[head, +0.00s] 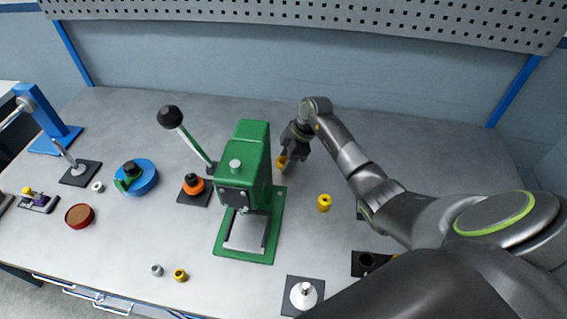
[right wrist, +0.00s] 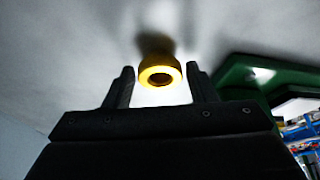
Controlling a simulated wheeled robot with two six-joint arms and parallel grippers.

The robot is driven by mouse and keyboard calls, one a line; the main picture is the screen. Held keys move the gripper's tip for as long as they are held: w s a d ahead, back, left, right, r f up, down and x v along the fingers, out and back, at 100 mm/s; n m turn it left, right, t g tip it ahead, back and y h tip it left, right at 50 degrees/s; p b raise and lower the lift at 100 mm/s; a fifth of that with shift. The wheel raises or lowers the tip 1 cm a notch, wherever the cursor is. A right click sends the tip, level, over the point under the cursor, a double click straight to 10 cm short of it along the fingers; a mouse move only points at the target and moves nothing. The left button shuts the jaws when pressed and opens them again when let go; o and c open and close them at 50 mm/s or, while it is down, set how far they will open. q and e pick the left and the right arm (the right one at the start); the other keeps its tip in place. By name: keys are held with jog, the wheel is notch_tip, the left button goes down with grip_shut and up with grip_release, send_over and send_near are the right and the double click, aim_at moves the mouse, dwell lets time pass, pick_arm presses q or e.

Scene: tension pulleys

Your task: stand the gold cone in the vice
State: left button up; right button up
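The gold cone (head: 281,162) is at the fingertips of my right gripper (head: 285,165), behind and right of the green press. In the right wrist view the cone (right wrist: 161,73) shows a round end with a hole, between the two fingertips (right wrist: 160,80). A small metal and purple device on a dark plate (head: 38,202), with a yellow part, stands at the far left and looks like the vice. My left gripper is out of view.
The green press (head: 240,165) with its lever stands mid-table, between my right gripper and the far left. Other gold pieces stand right of the press (head: 324,203) and near the front edge (head: 181,275). A blue round fixture (head: 137,178) and an orange part (head: 194,185) stand left of the press.

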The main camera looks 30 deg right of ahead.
jog(key=c, duration=0.8)
jog(key=shift+o, duration=0.2)
jog(key=shift+r, duration=0.15)
